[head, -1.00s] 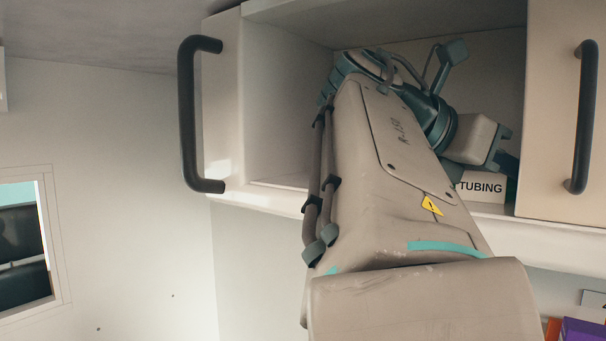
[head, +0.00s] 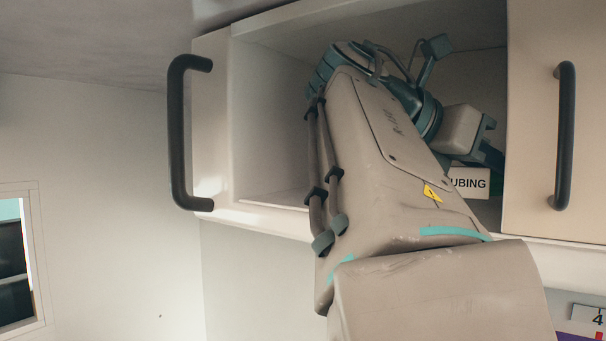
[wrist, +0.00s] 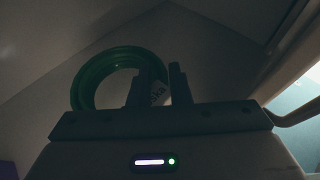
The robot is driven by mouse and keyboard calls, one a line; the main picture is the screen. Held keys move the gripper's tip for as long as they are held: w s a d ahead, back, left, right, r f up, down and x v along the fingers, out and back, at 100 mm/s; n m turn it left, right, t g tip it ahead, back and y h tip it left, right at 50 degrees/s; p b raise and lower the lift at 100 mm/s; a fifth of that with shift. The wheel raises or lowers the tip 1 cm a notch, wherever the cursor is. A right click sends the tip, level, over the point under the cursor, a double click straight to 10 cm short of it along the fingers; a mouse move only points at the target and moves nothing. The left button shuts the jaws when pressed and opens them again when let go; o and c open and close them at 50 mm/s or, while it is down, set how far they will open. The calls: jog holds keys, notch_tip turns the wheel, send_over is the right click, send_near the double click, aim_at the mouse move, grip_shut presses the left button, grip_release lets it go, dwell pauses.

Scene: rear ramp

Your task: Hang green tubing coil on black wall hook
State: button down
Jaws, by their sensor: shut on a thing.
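The green tubing coil (wrist: 88,80) shows as a dark green ring in the wrist view, left of and partly behind the fingers. My gripper (wrist: 163,78) is shut on the coil, with a small pale tag with dark print between the fingers. In the head view my gripper (head: 488,143) is inside the open cabinet at its right side, beside a white box marked TUBING (head: 469,182). The black wall hook is in neither view.
The cabinet (head: 270,217) has an open compartment with free room on its left. A door with a black handle (head: 180,135) stands at the left, and a panel with another black handle (head: 563,135) closes the right. My arm fills the middle.

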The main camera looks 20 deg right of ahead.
jog(key=a, duration=1.8)
jog(key=shift+r, duration=0.25)
jog(key=shift+w, duration=0.1)
